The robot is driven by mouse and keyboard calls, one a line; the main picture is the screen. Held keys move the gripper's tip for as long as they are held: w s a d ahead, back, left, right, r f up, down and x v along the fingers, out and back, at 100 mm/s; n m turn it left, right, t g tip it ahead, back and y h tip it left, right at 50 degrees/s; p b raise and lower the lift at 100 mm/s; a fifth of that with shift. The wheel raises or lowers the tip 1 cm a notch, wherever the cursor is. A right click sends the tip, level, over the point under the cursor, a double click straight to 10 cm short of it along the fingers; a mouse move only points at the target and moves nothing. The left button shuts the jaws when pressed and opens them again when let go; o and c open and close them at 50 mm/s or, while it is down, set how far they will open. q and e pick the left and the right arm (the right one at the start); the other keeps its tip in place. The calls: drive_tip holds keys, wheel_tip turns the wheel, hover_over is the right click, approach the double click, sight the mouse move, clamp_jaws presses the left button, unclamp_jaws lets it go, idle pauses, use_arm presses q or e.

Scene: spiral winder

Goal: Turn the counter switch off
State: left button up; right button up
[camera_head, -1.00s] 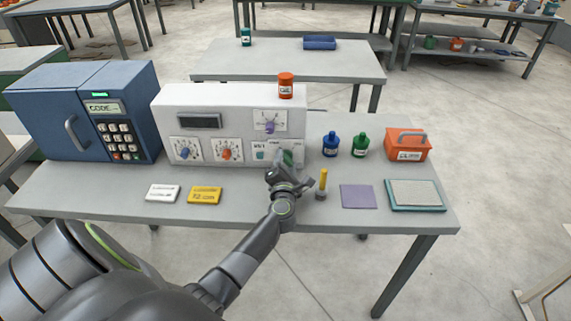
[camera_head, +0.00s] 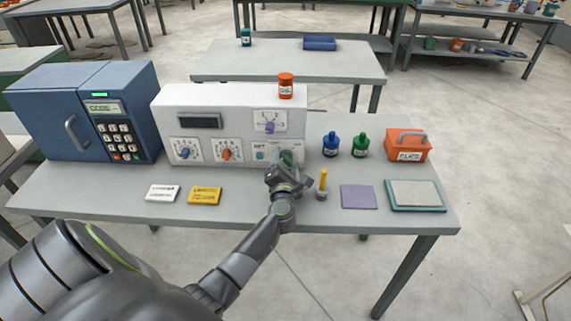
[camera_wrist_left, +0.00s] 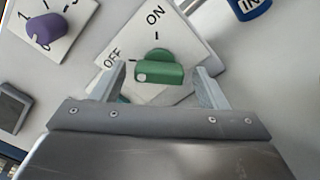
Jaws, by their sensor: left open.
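The counter switch is a green knob (camera_wrist_left: 158,70) on a white plate (camera_wrist_left: 185,45) marked ON and OFF. In the left wrist view its bar lies nearly level, with a pale dot near its left end. ON is above it and OFF is to its upper left. My left gripper (camera_wrist_left: 158,78) is open, with one finger on each side of the knob; I cannot tell whether they touch it. In the head view the left gripper (camera_head: 284,172) is in front of the white machine (camera_head: 240,105) and partly hides the green knob (camera_head: 288,157). My right gripper is not in view.
A purple knob (camera_wrist_left: 44,30) is at the upper left of the wrist view. Blue (camera_head: 330,146) and green (camera_head: 361,145) bottles stand right of the machine. A yellow-topped peg (camera_head: 322,184) stands close right of the gripper. An orange jar (camera_head: 286,86) sits on the machine.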

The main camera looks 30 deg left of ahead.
use_arm(q)
drive_tip(key=b+v, duration=0.1)
drive_tip(key=v, duration=1.5)
drive_tip(key=shift+s+f+b, duration=0.1)
drive_tip(key=shift+s+b, duration=0.05)
drive_tip(key=shift+b, duration=0.15)
drive_tip(key=shift+s+d, duration=0.3)
drive_tip(key=shift+s, duration=0.2)
